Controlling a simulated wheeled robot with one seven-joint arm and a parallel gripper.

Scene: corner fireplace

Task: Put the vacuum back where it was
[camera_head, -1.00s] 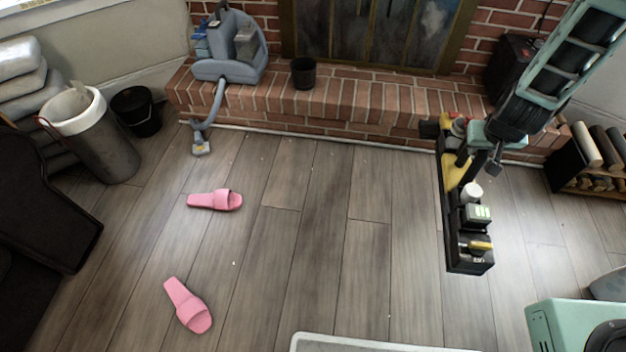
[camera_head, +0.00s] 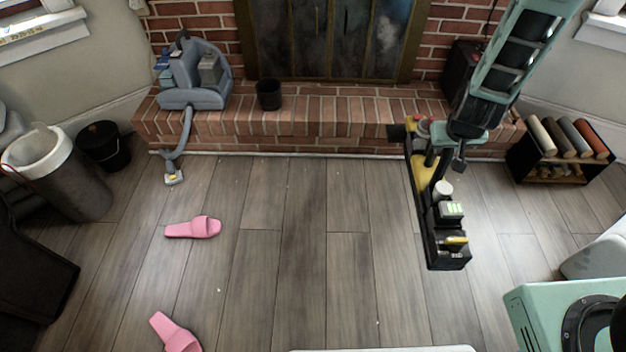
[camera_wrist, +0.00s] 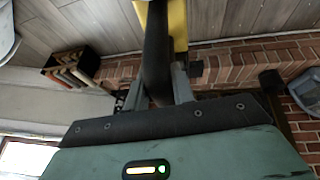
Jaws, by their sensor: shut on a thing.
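My gripper (camera_head: 445,148) is shut on the dark handle of a long black and yellow device (camera_head: 421,174), which may be the vacuum. It hangs in front of the brick hearth at the right. Its lower end has a white cap, a small box with a green face and a yellow piece. Whether it touches the floor I cannot tell. In the wrist view, my gripper (camera_wrist: 158,92) clasps the dark handle, with the device's yellow part (camera_wrist: 178,22) beyond. A grey-blue machine with a hose (camera_head: 192,92), also vacuum-like, stands on the hearth's left part.
The brick hearth (camera_head: 330,125) runs along the back, with a small black pot (camera_head: 269,95) on it. Two pink slippers (camera_head: 193,227) lie on the left floor. A bin (camera_head: 82,190) and a black bucket (camera_head: 104,147) stand left, a rack of rolls (camera_head: 540,165) right. The middle floor is clear.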

